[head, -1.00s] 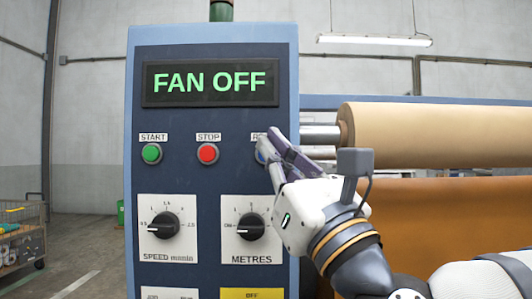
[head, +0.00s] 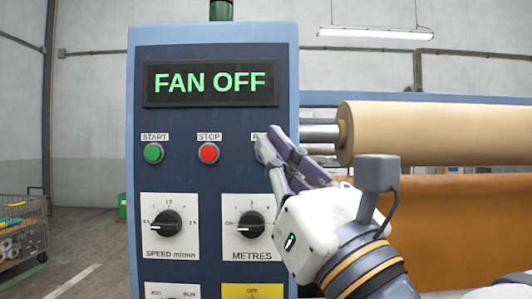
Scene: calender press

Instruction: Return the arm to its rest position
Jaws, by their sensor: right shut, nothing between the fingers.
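My right gripper (head: 266,140) is shut and empty. Its fingertips are in front of the upper right part of the blue control panel (head: 180,120), over a third button whose label is mostly covered. I cannot tell whether the fingertips touch the panel. My right arm (head: 365,265) comes in from the lower right. My left gripper is not in view. The display (head: 210,83) reads "FAN OFF" in green letters.
A green START button (head: 154,153) and a red STOP button (head: 208,153) sit left of my gripper. Below are the SPEED knob (head: 166,224) and METRES knob (head: 251,224). A tan roll (head: 440,135) lies behind on the right. A cart (head: 20,235) stands far left.

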